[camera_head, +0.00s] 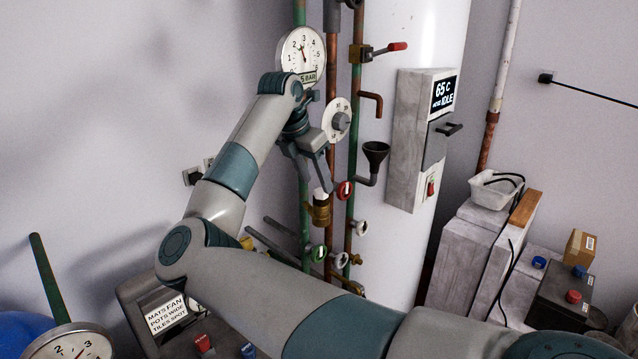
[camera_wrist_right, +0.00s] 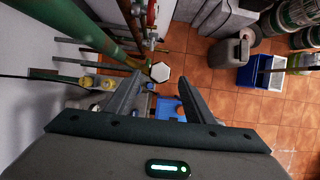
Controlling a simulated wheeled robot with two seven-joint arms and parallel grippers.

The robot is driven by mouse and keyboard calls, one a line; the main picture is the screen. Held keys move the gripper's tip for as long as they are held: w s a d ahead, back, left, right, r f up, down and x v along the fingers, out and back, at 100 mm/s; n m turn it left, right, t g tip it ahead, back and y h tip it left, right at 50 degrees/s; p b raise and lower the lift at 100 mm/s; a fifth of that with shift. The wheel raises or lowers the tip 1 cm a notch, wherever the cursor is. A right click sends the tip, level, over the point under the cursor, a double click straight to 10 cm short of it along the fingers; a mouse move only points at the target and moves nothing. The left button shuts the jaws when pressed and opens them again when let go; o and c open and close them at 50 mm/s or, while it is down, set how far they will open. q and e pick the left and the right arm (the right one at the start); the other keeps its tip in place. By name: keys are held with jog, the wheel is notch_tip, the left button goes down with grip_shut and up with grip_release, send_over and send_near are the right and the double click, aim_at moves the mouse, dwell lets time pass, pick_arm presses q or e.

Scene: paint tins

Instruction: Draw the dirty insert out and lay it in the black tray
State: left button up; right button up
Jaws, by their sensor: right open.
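A brass filter body (camera_head: 320,212) sits on the pipework, with a pale cap (camera_head: 320,193) on top. I take this cap to be the top of the insert; its dirt cannot be made out. My right gripper (camera_head: 315,181) is open, fingers pointing down just above the cap. In the right wrist view, a white hexagonal top (camera_wrist_right: 160,72) shows between the open fingertips (camera_wrist_right: 160,78), not gripped. The rest of the insert is hidden. I cannot identify the black tray in either view. My left gripper is not in view.
Pipes carry a red valve wheel (camera_head: 345,190), a green one (camera_head: 318,253) and a black funnel (camera_head: 375,155) close to the gripper. A white boiler (camera_head: 415,40) with a control box (camera_head: 408,135) stands right. Tiled floor (camera_wrist_right: 225,90) lies below.

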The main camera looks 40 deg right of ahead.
aim_at(320, 191)
jog(key=shift+p+x, duration=0.55)
jog(key=shift+x, duration=1.5)
jog(key=shift+r, duration=0.1)
grip_shut()
